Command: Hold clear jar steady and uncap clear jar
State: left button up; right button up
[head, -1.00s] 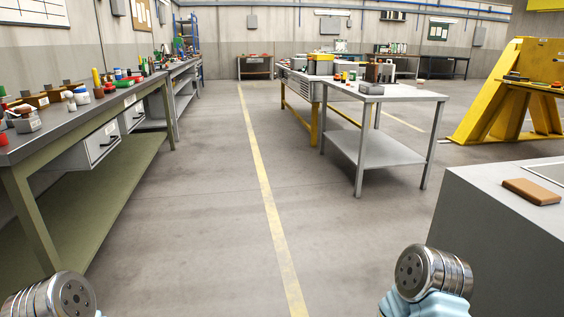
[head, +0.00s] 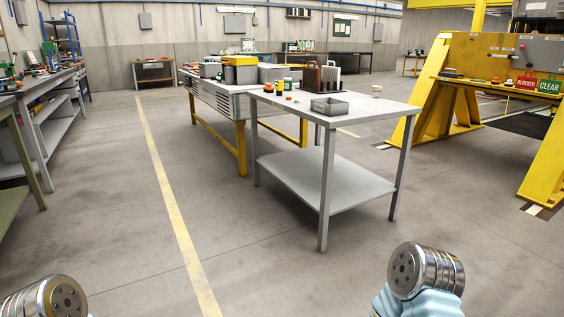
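I cannot make out the clear jar for certain. A small pale item with a brownish top (head: 376,90) stands near the far right part of the grey table (head: 385,113), and it is too small to tell whether it is a jar. Other small items, one of them green and white (head: 288,84), stand on the same tabletop. Only metal joints of my two arms show at the lower left and lower right. Neither gripper shows, and the table is some way ahead of me.
A workbench with yellow legs (head: 242,150) adjoins the grey table behind. A yellow stand (head: 455,62) with red and green signs is at right. Shelved benches (head: 50,130) line the left. The floor (head: 130,215) around the yellow line is clear.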

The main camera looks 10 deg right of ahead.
aim_at(376, 93)
jog(key=i+l+z, duration=0.25)
jog(key=i+z, duration=0.2)
jog(key=i, duration=0.4)
jog(key=i+z, duration=0.4)
jog(key=i, duration=0.45)
jog(key=i+l, duration=0.55)
jog(key=i, duration=0.15)
